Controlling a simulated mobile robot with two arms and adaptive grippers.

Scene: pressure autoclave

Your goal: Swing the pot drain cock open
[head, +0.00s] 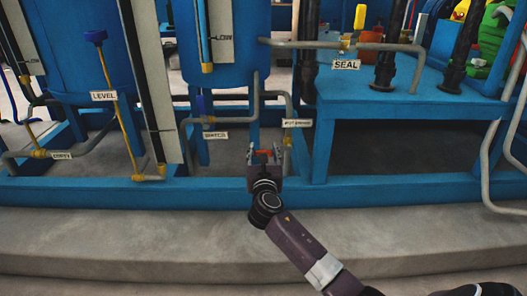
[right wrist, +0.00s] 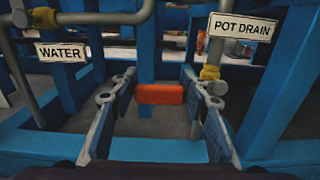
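The pot drain cock's label, POT DRAIN (head: 298,123), hangs on the pipe right of my right gripper in the head view. It also shows at the upper right of the right wrist view (right wrist: 241,27), with a yellow fitting (right wrist: 210,73) below it. An orange-red handle (right wrist: 160,94) lies level in the middle of the right wrist view. My right gripper (head: 264,151) is open, with one finger on each side of the handle and visible gaps to both. How the handle joins the cock is hidden. My left gripper is not in view.
A WATER label (right wrist: 61,53) and its grey pipe stand to the left. The blue frame beam (head: 400,187) runs low across the front. Blue posts stand close by, and a blue bench (head: 400,95) is at the right. The concrete step (head: 120,235) in front is clear.

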